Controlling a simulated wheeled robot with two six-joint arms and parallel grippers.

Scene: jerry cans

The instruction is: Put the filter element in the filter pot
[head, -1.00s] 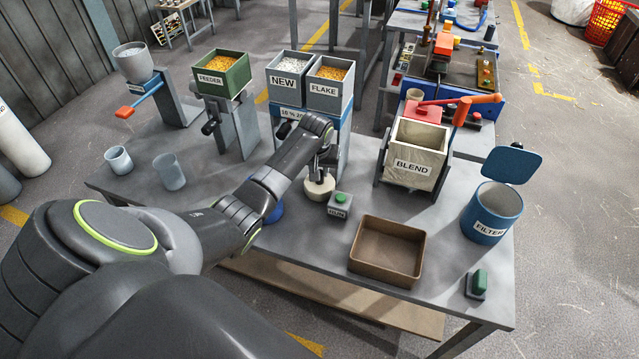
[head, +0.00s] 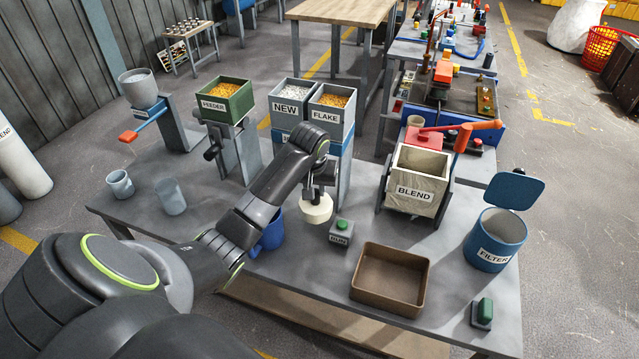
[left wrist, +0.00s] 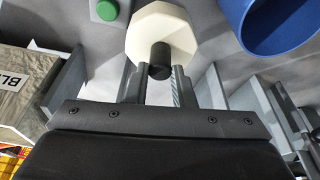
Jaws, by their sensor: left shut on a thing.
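The filter element is a cream, faceted disc with a black knob on top (head: 316,208). It also shows in the left wrist view (left wrist: 163,32). My left gripper (head: 318,185) is shut on its black knob and holds it near the middle of the bench, left of the green button box. The filter pot (head: 494,252) is a blue cylinder labelled FILTER at the right end of the bench. Its lid (head: 515,190) stands open at the back, and its mouth is uncovered. The pot is well to the right of my left gripper. My right gripper is out of view.
A brown tray (head: 357,301) and the RUN button box (head: 341,238) lie between the element and the pot. The BLEND bin (head: 414,193) stands behind them. A blue mug (head: 271,237) is partly behind my arm. A green switch (head: 484,312) sits at the front right.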

